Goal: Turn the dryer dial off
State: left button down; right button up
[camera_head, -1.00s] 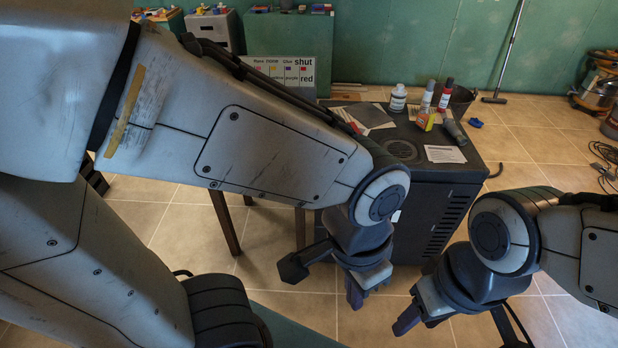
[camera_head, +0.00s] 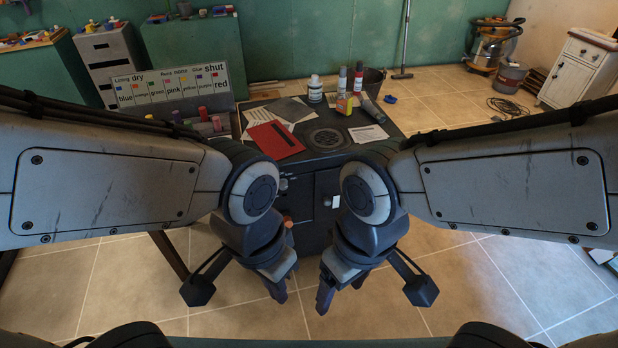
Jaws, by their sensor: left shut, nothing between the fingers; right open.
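A dark box-like cabinet (camera_head: 303,235), which may be the dryer, stands in front of me. Its front shows between my two arms. A small pale round knob (camera_head: 327,203) sits on that front beside a white tag (camera_head: 336,202); I cannot tell whether it is the dial. A small orange part (camera_head: 288,221) shows at the edge of my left wrist. My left gripper (camera_head: 277,290) is shut and empty, low in front of the cabinet. My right gripper (camera_head: 341,290) is open and empty, just to its right. Both are apart from the front. My arms hide much of the cabinet.
The cabinet top holds a red folder (camera_head: 274,139), papers, several bottles (camera_head: 315,89) and a dark tube (camera_head: 370,108). A colour-word board (camera_head: 174,88) stands at the back left. A vacuum (camera_head: 490,45) and cables lie at the right.

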aim_at(283, 183)
jog(key=u, duration=0.45)
jog(key=k, duration=0.5)
jog(key=u, duration=0.8)
jog(key=i, duration=0.9)
jog(key=z, duration=1.05)
jog(key=i, duration=0.3)
jog(key=z, duration=0.3)
